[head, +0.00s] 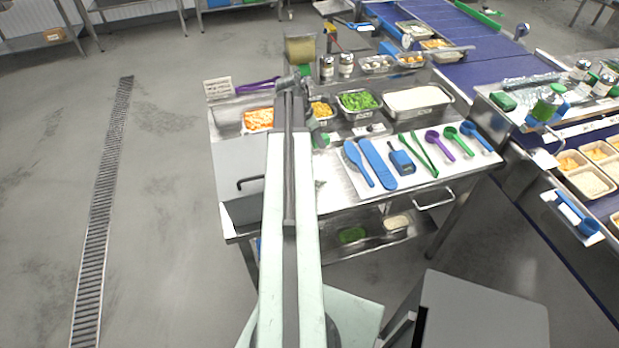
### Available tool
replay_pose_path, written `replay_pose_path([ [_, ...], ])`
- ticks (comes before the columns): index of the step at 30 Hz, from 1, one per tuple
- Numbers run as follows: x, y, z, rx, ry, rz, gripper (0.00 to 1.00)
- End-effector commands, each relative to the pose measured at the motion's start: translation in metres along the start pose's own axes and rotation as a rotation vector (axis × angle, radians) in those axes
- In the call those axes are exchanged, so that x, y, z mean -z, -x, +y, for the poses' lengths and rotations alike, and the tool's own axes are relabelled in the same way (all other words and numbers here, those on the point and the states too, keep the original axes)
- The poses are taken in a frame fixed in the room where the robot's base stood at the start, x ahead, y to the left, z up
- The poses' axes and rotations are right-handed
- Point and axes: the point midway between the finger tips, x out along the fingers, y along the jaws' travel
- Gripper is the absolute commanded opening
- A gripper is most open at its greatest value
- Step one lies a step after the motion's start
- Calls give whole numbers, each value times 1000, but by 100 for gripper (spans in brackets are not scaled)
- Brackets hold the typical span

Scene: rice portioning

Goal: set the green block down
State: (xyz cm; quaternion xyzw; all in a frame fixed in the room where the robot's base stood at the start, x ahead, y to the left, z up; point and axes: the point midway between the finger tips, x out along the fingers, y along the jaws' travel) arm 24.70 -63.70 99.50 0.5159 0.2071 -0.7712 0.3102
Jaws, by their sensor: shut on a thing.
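My arm reaches forward over the steel worktable, and my gripper (313,118) is at its far end, small and partly hidden by my own arm. A small green block (318,136) shows at the gripper, just right of my arm, in front of the tray of yellow-orange pieces (320,108). My gripper is shut on it. The fingertips are too small to make out, and I cannot tell whether the block touches the table.
Trays of green pieces (357,101) and white rice (417,99) stand behind. Blue, green and purple utensils lie at the right, including a blue paddle (377,164). A blue conveyor (505,65) runs beyond.

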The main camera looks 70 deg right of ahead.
Motion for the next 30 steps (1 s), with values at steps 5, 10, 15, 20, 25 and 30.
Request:
replay_pose_path([
  [5,6,3,-14,5,-10,0,0],
  [10,30,15,-57,22,-52,0,0],
  [15,37,18,-72,31,-74,0,0],
  [20,42,5,-70,31,-74,0,0],
  [25,56,-29,-70,31,-74,0,0],
  [30,62,-44,-70,31,-74,0,0],
])
